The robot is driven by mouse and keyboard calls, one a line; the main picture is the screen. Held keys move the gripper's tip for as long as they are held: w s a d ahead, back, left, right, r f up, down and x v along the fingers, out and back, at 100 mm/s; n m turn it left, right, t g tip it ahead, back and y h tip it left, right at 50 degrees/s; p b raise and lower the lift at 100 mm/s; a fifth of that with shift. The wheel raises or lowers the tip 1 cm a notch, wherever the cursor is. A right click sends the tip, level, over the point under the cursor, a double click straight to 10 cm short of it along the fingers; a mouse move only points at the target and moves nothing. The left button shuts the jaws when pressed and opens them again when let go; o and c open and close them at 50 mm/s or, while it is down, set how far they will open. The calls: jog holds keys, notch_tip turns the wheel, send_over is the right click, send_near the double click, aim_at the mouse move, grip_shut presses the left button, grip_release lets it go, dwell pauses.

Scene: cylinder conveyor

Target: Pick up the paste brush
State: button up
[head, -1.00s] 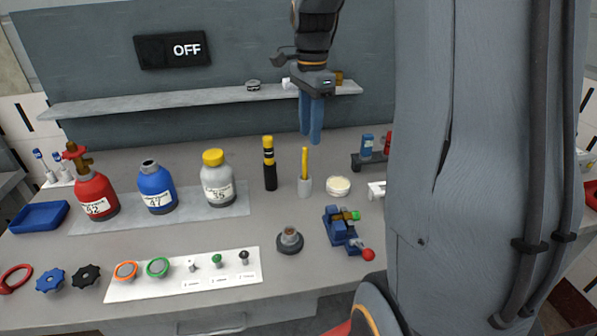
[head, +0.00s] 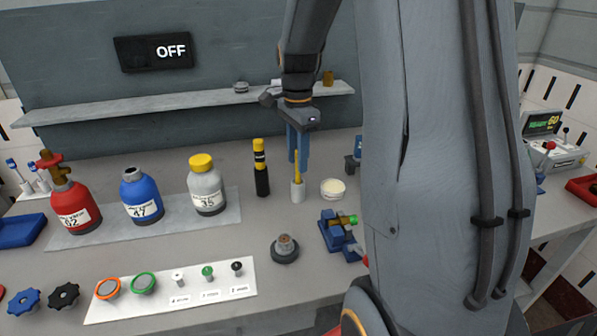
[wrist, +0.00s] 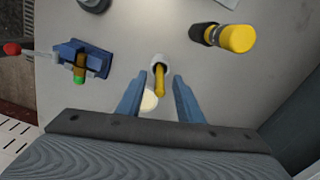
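The paste brush (head: 297,168) shows as a slim yellow handle standing upright in a small pale cup (head: 298,193); its lower end is hidden in the cup. My gripper (head: 299,158) points down over the cup, with its two blue fingers around the upper handle. In the wrist view the fingers of my gripper (wrist: 159,84) are apart, with the yellow handle of the brush (wrist: 159,76) between them. A clear gap shows on both sides, so the gripper is open and does not appear to touch the handle.
A black-and-yellow cylinder (head: 261,169) stands close left of the cup, and a round cream-topped dish (head: 333,189) close right. A blue clamp-like fixture (head: 335,232) and a grey round stand (head: 285,248) are in front. A shelf (head: 180,103) runs behind.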

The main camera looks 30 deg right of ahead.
jog(key=shift+f+p, duration=0.3)
jog(key=shift+f, duration=1.05)
grip_shut()
jog(key=shift+r, duration=0.1)
notch_tip(320, 180, up, 10)
jog(key=b, duration=0.2)
jog(key=shift+b, duration=0.3)
